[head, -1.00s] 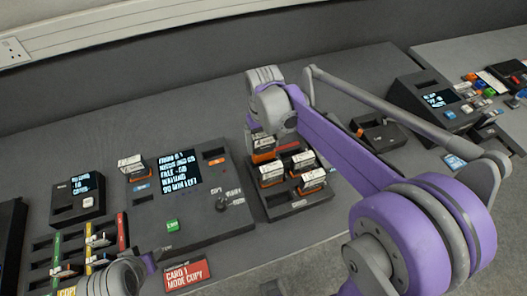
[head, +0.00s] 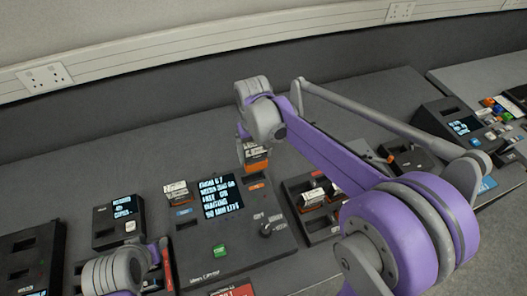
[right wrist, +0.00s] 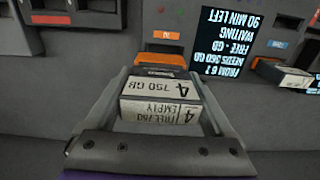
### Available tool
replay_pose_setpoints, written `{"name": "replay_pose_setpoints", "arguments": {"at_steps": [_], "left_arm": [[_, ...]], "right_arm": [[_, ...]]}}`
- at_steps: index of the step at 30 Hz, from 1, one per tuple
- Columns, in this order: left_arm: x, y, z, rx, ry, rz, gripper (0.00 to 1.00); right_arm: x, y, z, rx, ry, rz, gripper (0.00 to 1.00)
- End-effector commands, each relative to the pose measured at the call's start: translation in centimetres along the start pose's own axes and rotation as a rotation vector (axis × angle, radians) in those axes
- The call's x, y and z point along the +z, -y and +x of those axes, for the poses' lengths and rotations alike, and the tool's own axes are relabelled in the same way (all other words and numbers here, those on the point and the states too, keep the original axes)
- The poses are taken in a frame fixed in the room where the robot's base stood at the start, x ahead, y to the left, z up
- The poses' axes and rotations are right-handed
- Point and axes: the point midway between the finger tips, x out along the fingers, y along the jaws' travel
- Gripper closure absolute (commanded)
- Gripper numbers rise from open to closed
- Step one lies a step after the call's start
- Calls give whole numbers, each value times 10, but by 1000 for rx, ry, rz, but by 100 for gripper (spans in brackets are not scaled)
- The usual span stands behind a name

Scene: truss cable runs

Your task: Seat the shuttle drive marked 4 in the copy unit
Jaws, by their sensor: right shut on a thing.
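My right gripper (head: 254,148) is shut on the shuttle drive marked 4 (head: 256,160). The drive is over the back right of the copy unit (head: 205,255), close to the orange tag (right wrist: 165,36) there. I cannot tell whether it touches the unit; the slot is hidden. Another drive (head: 177,190) stands in the unit's left slot, above a blue tag. A grey part of my left arm shows at the lower left; its jaws are unclear.
The copy unit's lit screen (head: 219,196) says waiting. A dark drive rack (head: 291,187) with drives (head: 313,196) stands right of the unit, partly behind my arm. A small unit with a screen (head: 118,222) is on the left. The grey bench behind is clear.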

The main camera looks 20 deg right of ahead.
Motion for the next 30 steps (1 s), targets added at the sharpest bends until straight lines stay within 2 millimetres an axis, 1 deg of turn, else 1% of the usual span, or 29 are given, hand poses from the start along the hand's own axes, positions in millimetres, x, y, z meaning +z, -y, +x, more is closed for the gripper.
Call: {"name": "replay_pose_setpoints", "arguments": {"at_steps": [1, 4, 11, 17, 24, 27, 30], "left_arm": [[-4, 0, -3, 0, -4, 0, 50], [-6, 0, -4, 0, -6, 0, 50], [-2, 0, -1, 0, -2, 0, 50], [8, 0, 5, 0, 8, 0, 50], [24, 0, 17, 0, 24, 0, 50], [30, 0, 22, 0, 29, 0, 50], [32, 0, 24, 0, 31, 0, 50]], "right_arm": [[-2, 2, -3, 0, -3, -3, 92], [-4, 5, -4, 1, -2, -7, 92], [-3, 7, 4, 1, 0, -8, 92], [-2, 6, 21, 1, 2, -8, 92], [-2, 6, 48, 1, 2, -8, 92], [-2, 6, 56, 1, 1, -8, 92], [-3, 6, 60, 1, 0, -8, 92]]}}
